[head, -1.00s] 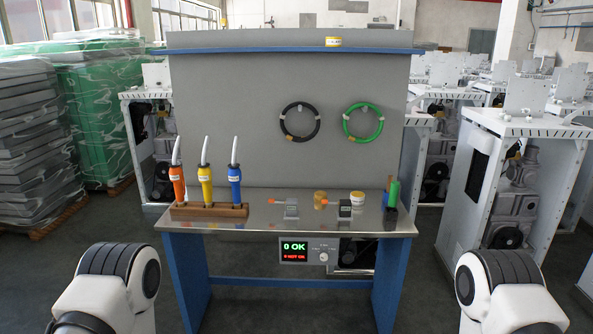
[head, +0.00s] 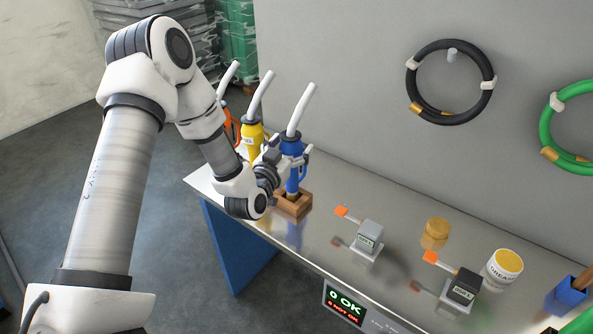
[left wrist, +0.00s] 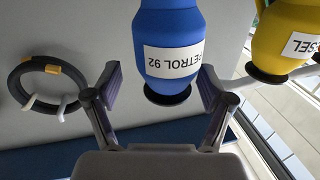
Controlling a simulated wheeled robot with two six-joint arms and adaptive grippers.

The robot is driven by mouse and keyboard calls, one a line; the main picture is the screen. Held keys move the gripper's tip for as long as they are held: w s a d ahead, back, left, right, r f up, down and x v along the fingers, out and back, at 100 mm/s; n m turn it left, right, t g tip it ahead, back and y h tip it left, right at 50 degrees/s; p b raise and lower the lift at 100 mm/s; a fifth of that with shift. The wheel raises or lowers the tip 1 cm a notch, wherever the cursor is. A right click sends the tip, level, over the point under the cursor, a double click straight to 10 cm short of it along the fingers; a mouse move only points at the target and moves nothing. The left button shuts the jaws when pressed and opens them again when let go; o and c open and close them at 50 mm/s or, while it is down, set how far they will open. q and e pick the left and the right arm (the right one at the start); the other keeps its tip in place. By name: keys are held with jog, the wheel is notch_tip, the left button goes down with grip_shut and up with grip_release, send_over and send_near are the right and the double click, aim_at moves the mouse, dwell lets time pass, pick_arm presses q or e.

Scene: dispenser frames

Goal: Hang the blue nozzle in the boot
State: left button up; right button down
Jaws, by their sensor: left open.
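The blue nozzle (head: 292,146) stands upright with its white spout up at the wooden block (head: 293,206) on the left of the bench. My left gripper (head: 287,158) is at its body, open. In the left wrist view the blue nozzle (left wrist: 168,45) carries a "PETROL 92" label and a black collar. It lies between the two spread fingers (left wrist: 160,90), with gaps visible on both sides. I cannot tell which thing is the boot. My right gripper is out of view.
A yellow nozzle (head: 250,135) and an orange nozzle (head: 230,125) stand left of the blue one. Grey (head: 368,238) and black (head: 463,288) boxes with orange-tipped levers, and a grease tin (head: 503,268), are to the right. A black hose ring (head: 487,101) hangs on the panel.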

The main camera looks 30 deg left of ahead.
pick_arm(q)
jog(key=shift+w+a+r, duration=0.15)
jog(key=shift+w, duration=0.3)
jog(key=shift+w+a+r, duration=0.1)
jog(key=shift+w, duration=0.35)
jog(key=shift+w+a, duration=0.15)
jog(key=shift+a, duration=0.1)
jog(key=shift+s+a+r, duration=0.1)
jog(key=shift+s+a, duration=0.05)
jog(key=shift+s, duration=0.2)
jog(key=shift+w+d, duration=0.2)
jog(key=c, duration=1.5)
grip_shut()
